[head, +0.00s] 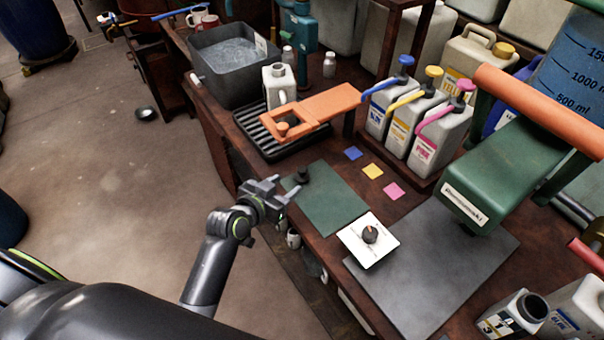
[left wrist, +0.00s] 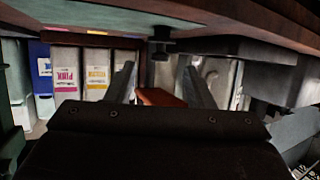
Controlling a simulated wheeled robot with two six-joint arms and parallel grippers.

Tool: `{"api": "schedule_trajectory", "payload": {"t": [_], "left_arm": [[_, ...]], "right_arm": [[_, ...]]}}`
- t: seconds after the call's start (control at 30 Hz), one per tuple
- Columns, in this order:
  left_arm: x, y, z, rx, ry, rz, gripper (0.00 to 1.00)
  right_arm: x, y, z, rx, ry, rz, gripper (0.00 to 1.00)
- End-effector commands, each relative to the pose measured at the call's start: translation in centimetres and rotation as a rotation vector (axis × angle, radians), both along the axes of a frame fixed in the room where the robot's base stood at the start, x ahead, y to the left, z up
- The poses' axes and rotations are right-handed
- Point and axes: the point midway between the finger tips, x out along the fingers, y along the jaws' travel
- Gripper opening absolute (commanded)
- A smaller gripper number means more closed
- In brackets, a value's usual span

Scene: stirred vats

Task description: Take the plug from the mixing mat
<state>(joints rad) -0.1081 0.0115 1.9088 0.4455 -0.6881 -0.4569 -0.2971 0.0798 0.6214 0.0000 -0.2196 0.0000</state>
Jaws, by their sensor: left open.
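The plug (head: 302,175) is a small dark knobbed piece standing on the far left part of the green mixing mat (head: 322,212). My left gripper (head: 284,187) is open and empty at the mat's left edge, its fingers pointing toward the plug and apart from it. The left wrist view is upside down. There the plug (left wrist: 160,43) hangs from the bench surface at the top, between and beyond the two open fingers of the left gripper (left wrist: 160,88). My right gripper is not in view.
A white card with a dark knob (head: 368,241) lies right of the mat, on a grey plate (head: 430,270). An orange bracket (head: 325,112) reaches over a ribbed black tray (head: 275,145). Pump bottles (head: 400,105), colour squares and a green press (head: 505,165) stand beyond.

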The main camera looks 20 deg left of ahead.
Motion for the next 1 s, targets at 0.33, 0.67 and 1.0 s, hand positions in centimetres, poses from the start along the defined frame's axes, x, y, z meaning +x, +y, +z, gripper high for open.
{"api": "schedule_trajectory", "payload": {"t": [0.33, 0.67, 1.0], "left_arm": [[4.7, -1.3, -2.0, 0.0, -0.001, 0.0, 0.48], [6.7, -1.8, -2.5, 0.0, 0.0, 0.0, 0.48], [9.9, -2.6, -3.7, 0.0, 0.0, 0.001, 0.48]], "right_arm": [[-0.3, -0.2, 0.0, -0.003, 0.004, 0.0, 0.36], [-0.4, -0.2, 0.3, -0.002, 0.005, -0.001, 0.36], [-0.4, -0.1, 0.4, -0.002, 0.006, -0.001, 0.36]]}}
